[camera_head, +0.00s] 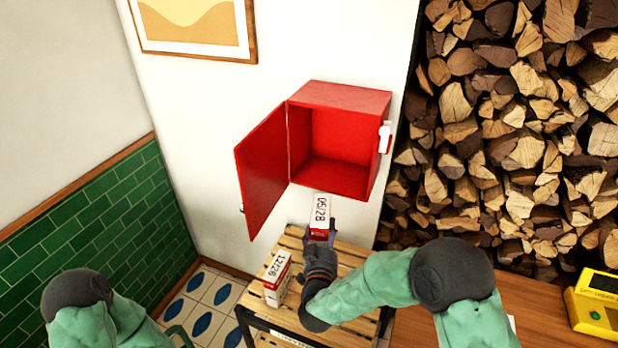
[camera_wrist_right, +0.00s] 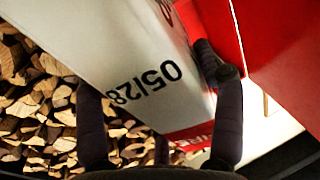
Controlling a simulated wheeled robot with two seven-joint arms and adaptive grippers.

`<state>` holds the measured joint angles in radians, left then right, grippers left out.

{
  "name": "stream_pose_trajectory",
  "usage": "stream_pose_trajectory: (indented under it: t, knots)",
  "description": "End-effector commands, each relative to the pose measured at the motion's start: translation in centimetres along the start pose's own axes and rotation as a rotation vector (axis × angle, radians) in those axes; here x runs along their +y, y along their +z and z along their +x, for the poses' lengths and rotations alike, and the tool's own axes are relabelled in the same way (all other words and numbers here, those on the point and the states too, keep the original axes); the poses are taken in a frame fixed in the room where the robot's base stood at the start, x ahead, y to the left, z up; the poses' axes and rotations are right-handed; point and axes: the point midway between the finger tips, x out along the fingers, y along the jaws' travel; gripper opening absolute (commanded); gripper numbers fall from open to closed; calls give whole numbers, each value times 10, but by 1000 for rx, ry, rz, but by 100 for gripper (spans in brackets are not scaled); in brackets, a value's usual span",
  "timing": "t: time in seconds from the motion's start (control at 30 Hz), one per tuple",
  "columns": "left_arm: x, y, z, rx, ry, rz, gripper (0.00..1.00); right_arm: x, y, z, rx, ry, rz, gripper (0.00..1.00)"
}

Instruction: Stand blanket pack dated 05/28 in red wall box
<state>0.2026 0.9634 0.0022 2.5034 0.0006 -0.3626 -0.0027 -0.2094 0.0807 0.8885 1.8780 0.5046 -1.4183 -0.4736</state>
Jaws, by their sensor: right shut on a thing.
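The blanket pack dated 05/28 (camera_head: 320,213) is white with a red end and is held upright just below and in front of the red wall box (camera_head: 347,94). My right gripper (camera_head: 322,240) is shut on its lower part. The right wrist view shows the pack's dated face (camera_wrist_right: 140,70) between my right gripper's fingers (camera_wrist_right: 160,110), close beside a red surface of the box. The box's door is swung open to the left and its inside looks empty. My left gripper is out of sight; only its arm shows at lower left in the head view.
Another pack, dated 12/26 (camera_head: 277,277), stands on the slatted wooden rack (camera_head: 345,262) below the box. The open red door (camera_head: 264,172) juts out at left. Stacked firewood (camera_head: 510,130) fills the right, and a yellow case (camera_head: 597,305) sits on the wooden top at lower right.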

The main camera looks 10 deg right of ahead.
Motion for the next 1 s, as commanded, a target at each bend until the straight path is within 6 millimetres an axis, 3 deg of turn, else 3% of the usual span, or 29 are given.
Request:
stream_pose_trajectory:
  t: [0.03, 0.1, 0.2, 0.33, 0.47, 0.63, 1.0]
  knots:
    - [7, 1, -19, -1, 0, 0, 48, -9, -37, 1, 12, 22, 7, 10]
    - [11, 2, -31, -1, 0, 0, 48, -16, -65, 1, 10, 59, 6, 10]
    - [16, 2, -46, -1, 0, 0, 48, -25, -97, -2, 7, 103, 4, 10]
    - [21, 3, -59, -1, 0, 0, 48, -34, -126, -8, 5, 139, 3, 10]
    - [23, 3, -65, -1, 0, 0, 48, -40, -140, -12, 3, 156, 0, 10]
    - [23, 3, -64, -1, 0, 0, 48, -40, -142, -10, 2, 163, 0, 10]
    - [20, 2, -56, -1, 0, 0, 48, -31, -139, 16, 3, 165, 0, 10]
